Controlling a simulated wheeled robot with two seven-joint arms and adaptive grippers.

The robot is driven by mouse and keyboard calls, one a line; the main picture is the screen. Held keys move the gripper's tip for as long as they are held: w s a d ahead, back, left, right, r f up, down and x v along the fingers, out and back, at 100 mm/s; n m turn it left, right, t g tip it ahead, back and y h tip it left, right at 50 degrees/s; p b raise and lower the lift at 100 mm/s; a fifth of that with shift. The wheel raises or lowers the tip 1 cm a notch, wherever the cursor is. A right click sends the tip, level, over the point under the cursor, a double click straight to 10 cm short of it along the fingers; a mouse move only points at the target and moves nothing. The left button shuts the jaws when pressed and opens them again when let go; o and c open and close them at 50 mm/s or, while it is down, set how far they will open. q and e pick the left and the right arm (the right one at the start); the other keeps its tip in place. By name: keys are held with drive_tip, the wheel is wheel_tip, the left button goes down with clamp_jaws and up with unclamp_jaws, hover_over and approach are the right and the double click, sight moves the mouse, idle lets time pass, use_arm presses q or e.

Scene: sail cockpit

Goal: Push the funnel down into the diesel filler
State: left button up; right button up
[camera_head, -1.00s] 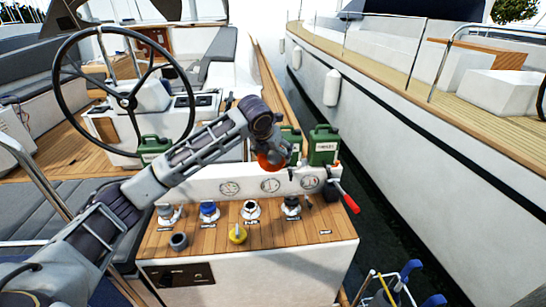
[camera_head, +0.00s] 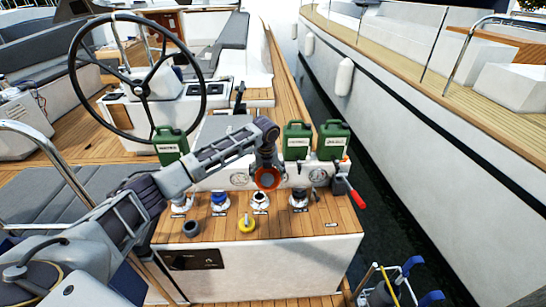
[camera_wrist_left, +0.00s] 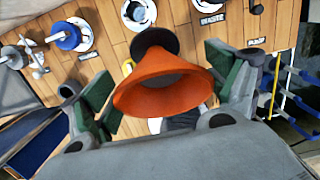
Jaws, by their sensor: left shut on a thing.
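My left gripper (camera_head: 266,168) is shut on the orange funnel (camera_head: 267,179) and holds it over the wooden console top. In the left wrist view the funnel (camera_wrist_left: 165,85) sits between the two green-padded fingers, its wide mouth facing the camera. Its narrow end points away, next to a dark round part (camera_wrist_left: 155,40). In the head view the funnel appears just above a white filler with a dark centre (camera_head: 260,200), with a visible gap. A blue filler (camera_head: 219,199) and a dark filler (camera_head: 298,198) flank it. I cannot read which is diesel. My right gripper is not in view.
A yellow cap (camera_head: 247,223) and a dark cap (camera_head: 191,228) lie on the console top (camera_head: 290,228). Green canisters (camera_head: 297,141) stand behind. A red-handled lever (camera_head: 356,198) is at the right. A steering wheel (camera_head: 138,80) stands behind left.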

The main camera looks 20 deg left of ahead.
use_arm(q)
drive_tip(key=s+d+f+n+g+h, duration=0.1)
drive_tip(key=s+f+n+g, duration=0.15)
drive_tip(key=s+f, duration=0.6)
drive_tip(key=s+d+r+n+g+h, duration=0.1)
drive_tip(key=s+d+n+g+h, duration=0.1)
drive_tip(key=s, duration=0.7)
drive_tip(key=shift+s+d+r+h, duration=0.2)
drive_tip(key=shift+d+r+h, duration=0.2)
drive_tip(key=shift+d+h, duration=0.25)
drive_tip(key=shift+a+h, duration=0.1)
drive_tip(key=shift+h, duration=0.25)
